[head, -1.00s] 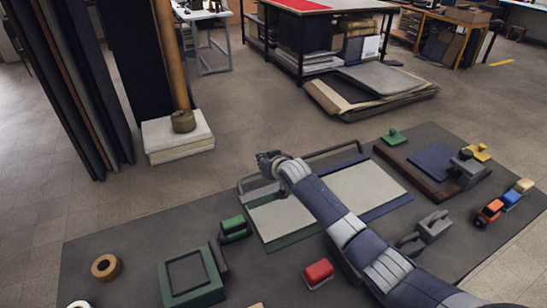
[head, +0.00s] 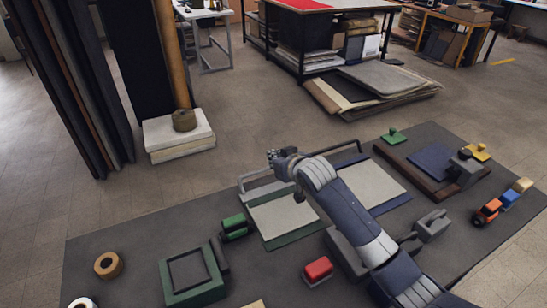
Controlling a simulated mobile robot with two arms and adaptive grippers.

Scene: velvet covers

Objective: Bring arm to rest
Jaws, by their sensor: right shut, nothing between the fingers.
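My right arm reaches in from the lower right, over the dark mat (head: 135,235). Its gripper (head: 272,157) is at the far end of the arm, small in view, near the mat's back edge. It is shut and empty. Below the arm are two pale panels, a left one (head: 283,219) with a green border and a right one (head: 371,186) with a blue border. The forearm hides part of both panels and of the grey bar frame (head: 262,187) behind them. My left gripper is not in view.
On the mat are a green framed block (head: 187,296), a red-topped block (head: 318,268), a tape roll (head: 108,265) and a brown-edged board (head: 410,178). A white block stack (head: 180,143) and flat sheets (head: 375,85) lie beyond. The floor between is clear.

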